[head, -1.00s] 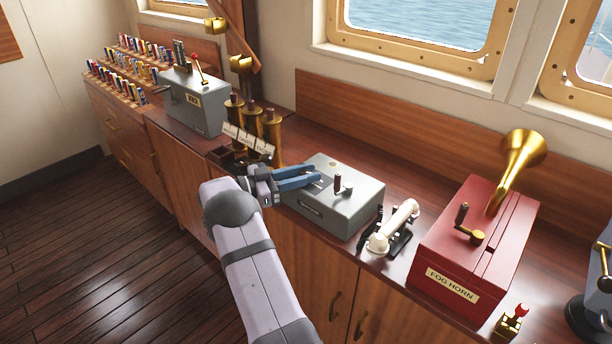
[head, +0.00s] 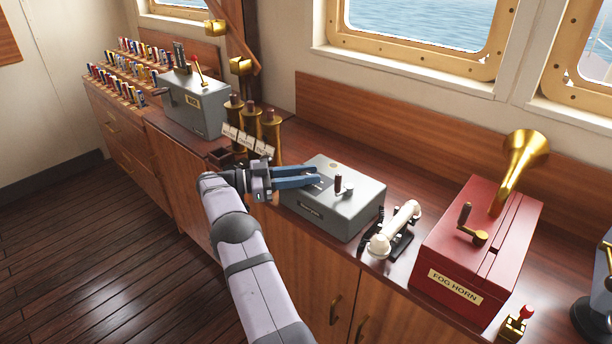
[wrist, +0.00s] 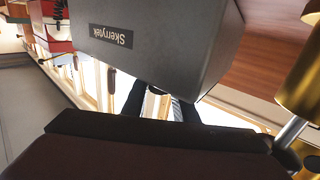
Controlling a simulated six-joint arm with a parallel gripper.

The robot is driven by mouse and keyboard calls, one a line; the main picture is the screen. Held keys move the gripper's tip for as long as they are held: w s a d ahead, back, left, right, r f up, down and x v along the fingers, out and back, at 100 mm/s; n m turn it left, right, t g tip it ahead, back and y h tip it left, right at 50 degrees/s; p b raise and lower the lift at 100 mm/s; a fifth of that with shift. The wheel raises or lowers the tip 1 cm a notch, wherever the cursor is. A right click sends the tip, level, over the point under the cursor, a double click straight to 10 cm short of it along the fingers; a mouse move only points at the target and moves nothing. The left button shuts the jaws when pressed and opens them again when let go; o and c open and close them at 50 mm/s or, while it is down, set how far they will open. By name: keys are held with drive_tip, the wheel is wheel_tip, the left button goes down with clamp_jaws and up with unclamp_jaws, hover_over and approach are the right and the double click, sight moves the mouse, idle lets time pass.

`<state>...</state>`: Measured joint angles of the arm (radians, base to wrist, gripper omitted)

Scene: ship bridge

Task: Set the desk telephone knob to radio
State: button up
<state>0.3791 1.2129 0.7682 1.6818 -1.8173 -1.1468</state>
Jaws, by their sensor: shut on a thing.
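A grey box (head: 348,212) with a nameplate on its front stands on the counter. The plate reads "Skerrytek", upside down, in the wrist view (wrist: 110,35). A white handset (head: 393,230) rests on a dark cradle to its right. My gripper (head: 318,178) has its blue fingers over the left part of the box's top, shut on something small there. The fingers hide it, so I cannot tell its setting. An upright dark handle (head: 338,182) stands on the box just right of the fingertips. In the wrist view the box hides the fingertips.
A red fog horn box (head: 465,255) with a crank and brass horn stands to the right. Brass tubes (head: 271,135) with labels stand close behind and left of my gripper. A grey lever box (head: 197,105) is farther left.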

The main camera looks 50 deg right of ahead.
sight(306, 173)
drive_tip(key=o, duration=1.1)
drive_tip(key=shift+c, duration=0.2)
drive_tip(key=shift+r, duration=0.15)
wheel_tip(306, 173, up, 10)
drive_tip(key=shift+f, duration=0.1)
